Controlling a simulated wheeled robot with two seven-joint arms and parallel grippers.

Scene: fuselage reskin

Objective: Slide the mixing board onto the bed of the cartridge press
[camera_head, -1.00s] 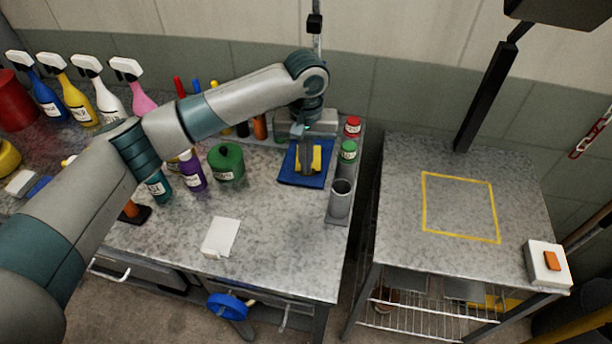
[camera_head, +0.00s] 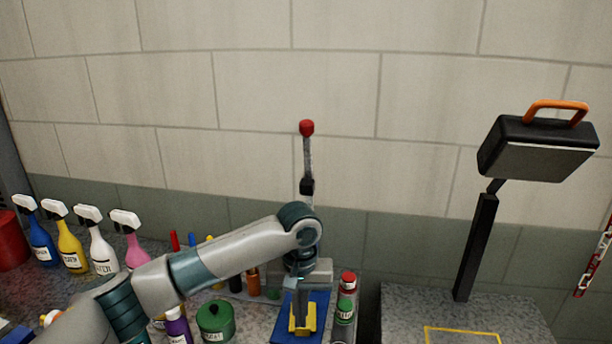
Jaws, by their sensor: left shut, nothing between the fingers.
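The mixing board appears to be the flat blue board (camera_head: 320,312), lying on the metal bench and cut off by the bottom edge. A yellow piece (camera_head: 293,329) sits on it; I cannot tell if it is part of the board. The cartridge press appears to be the upright stand with a lever and red knob (camera_head: 307,128), just behind the board; my arm partly hides its base (camera_head: 322,271). My left gripper (camera_head: 302,322) points down over the board at the yellow piece, shut and empty. Contact is unclear. My right gripper is not in view.
Red-lidded (camera_head: 348,281) and green-lidded (camera_head: 345,308) containers stand right of the board. A green pot (camera_head: 215,320) and spray bottles (camera_head: 72,240) stand left. A second table (camera_head: 400,310) with a yellow outline and a black, orange-handled box (camera_head: 538,146) on a post is right.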

